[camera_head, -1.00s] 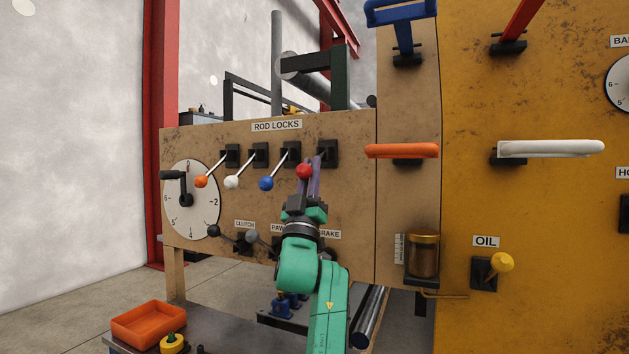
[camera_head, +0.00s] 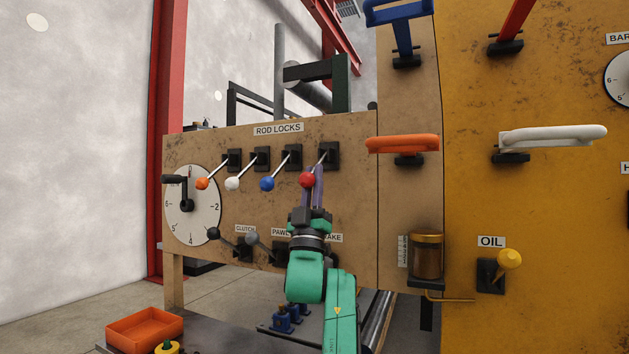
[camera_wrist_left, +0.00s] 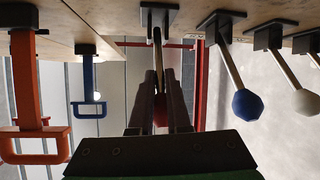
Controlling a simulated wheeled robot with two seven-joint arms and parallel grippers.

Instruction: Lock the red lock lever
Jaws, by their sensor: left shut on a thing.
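The red lock lever, with a red ball knob (camera_head: 307,180), is the rightmost of the levers in the ROD LOCKS row. It slants out and down from its black socket (camera_head: 329,155). My left gripper (camera_head: 313,186) is shut on it from below, its fingers up at the knob. In the left wrist view the red knob (camera_wrist_left: 160,115) is partly hidden between the fingers of my gripper (camera_wrist_left: 160,92), and the lever's rod runs up to its socket. My right gripper is not in view.
Close to the left are the blue lever (camera_head: 267,184), white lever (camera_head: 232,184) and orange lever (camera_head: 202,184). An orange handle (camera_head: 402,144) juts out at right. The CLUTCH and PAWL levers sit below, beside my arm. An orange tray (camera_head: 145,328) stands lower left.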

